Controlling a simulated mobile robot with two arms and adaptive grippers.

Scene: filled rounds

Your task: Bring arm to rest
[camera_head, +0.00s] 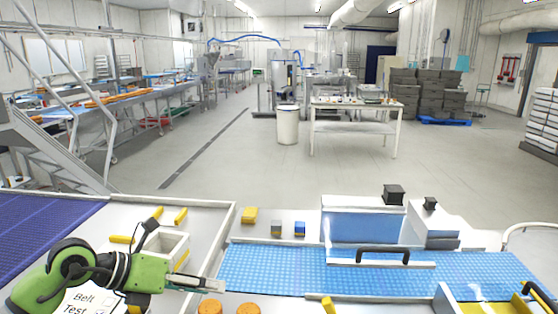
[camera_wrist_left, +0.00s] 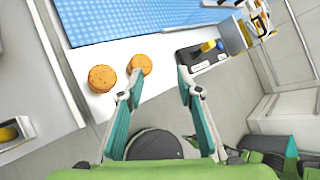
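My left gripper (camera_head: 203,282) reaches in from the left in the head view, over the white surface beside the blue conveyor belt (camera_head: 285,265). In the left wrist view my left gripper (camera_wrist_left: 158,74) has its two fingers spread, with nothing held between them. Two round orange-brown pieces lie on the white strip beside the belt, one left (camera_wrist_left: 102,78) and one right (camera_wrist_left: 141,63). The right piece is close to one fingertip in that view; I cannot tell whether they touch. My right gripper is in neither view.
A light bin (camera_head: 172,250) and several yellow pieces lie behind my left arm. A blue-fronted machine housing (camera_head: 362,222) with a black handle spans the belt. Open floor lies beyond.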

